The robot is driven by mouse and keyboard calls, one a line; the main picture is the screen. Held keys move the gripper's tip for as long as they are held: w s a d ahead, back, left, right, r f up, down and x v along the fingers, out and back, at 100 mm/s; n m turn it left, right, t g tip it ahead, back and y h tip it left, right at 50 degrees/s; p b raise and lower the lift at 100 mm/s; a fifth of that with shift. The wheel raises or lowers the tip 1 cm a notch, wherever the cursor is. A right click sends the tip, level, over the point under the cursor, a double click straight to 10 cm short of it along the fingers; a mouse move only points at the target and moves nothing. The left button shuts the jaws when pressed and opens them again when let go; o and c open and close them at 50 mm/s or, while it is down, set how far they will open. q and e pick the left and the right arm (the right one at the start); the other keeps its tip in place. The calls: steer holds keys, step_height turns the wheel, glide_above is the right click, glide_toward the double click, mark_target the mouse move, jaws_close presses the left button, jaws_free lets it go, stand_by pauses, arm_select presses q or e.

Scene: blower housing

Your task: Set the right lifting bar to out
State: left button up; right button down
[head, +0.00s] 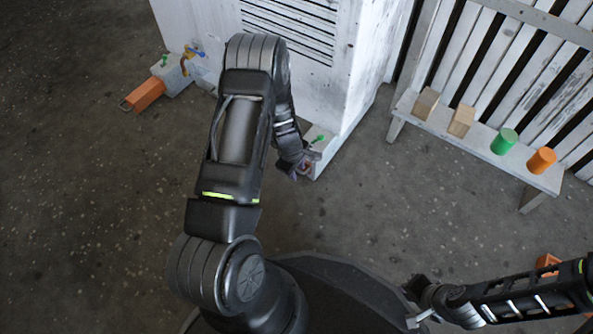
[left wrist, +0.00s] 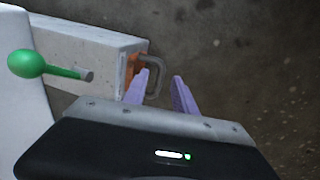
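The right lifting bar sits in a white sleeve (head: 317,160) at the housing's right side, mostly hidden by my arm in the head view. The left wrist view shows its sleeve (left wrist: 88,52), a small orange end (left wrist: 130,72) and a grey loop handle (left wrist: 161,75). A green-knobbed lever (head: 318,139) is on the sleeve, its knob (left wrist: 28,64) large at left. My left gripper (left wrist: 161,76) is open, its fingertips either side of the handle's outer part; contact cannot be told. My right gripper (head: 407,304) appears open and empty at lower right, away from the housing.
The white louvred housing (head: 270,65) stands at the top. At its left, another orange bar (head: 145,94) sticks out of a sleeve. A slatted bench (head: 476,144) at right holds two wooden blocks, a green cylinder (head: 504,141) and an orange cylinder (head: 541,160). The floor between is clear.

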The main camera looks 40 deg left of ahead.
arm_select(q)
jaws_close()
stand_by(0.3)
stand_by(1.1)
